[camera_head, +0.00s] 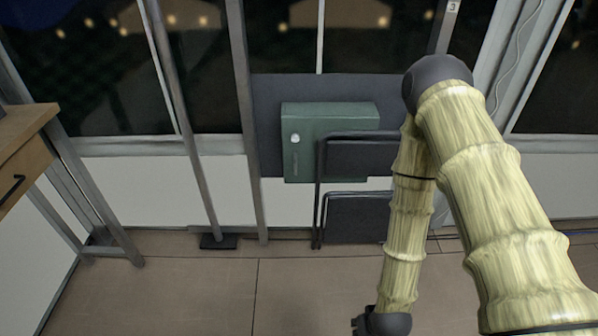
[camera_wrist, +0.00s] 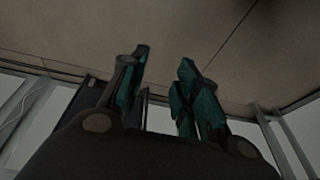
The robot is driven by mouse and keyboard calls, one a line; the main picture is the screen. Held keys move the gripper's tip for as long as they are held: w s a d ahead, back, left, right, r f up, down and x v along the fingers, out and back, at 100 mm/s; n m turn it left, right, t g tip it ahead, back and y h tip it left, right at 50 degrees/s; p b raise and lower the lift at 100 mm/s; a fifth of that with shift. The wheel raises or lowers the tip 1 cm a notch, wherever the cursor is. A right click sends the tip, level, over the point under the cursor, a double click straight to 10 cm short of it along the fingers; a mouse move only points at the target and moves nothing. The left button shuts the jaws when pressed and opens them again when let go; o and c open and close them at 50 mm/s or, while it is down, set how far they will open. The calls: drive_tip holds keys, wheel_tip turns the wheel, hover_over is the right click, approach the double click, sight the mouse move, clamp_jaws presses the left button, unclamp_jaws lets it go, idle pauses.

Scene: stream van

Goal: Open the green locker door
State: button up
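The green locker (camera_head: 330,118) hangs on a dark panel below the window, near the middle of the head view. Its door looks shut. A small round white knob or lock (camera_head: 295,138) shows at its left side. A dark chair covers its lower right part. My gripper shows in the wrist view (camera_wrist: 160,85), with its two teal and black fingers apart and nothing between them. The locker is not clear in the wrist view.
A dark folding chair (camera_head: 357,158) stands right in front of the locker. Metal posts (camera_head: 186,125) rise to its left. A wooden cabinet (camera_head: 22,140) is at the far left. The tiled floor (camera_head: 200,290) in front is clear at the left and middle.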

drive_tip(key=w+a+f+t+b, duration=0.1)
drive_tip(key=w+a+t+b, duration=0.1)
drive_tip(key=w, duration=0.4)
drive_tip(key=w+a+f+t+b, duration=0.1)
drive_tip(key=w+a+b, duration=0.15)
drive_tip(key=w, duration=0.45)
drive_tip(key=n+t+y+b, duration=0.25)
drive_tip(key=t+b, duration=0.85)
drive_tip(key=b, duration=0.6)
approach(296, 165)
drive_tip(key=shift+m, duration=0.35)
drive_tip(key=w+b, duration=0.1)
drive_tip(key=w, duration=0.2)
drive_tip(key=w+a, duration=0.1)
drive_tip(key=w, duration=0.3)
drive_tip(key=w+a+b, duration=0.1)
drive_tip(key=w, duration=0.2)
drive_tip(key=shift+w+f+b, duration=0.2)
drive_tip(key=shift+b, duration=0.15)
clamp_jaws()
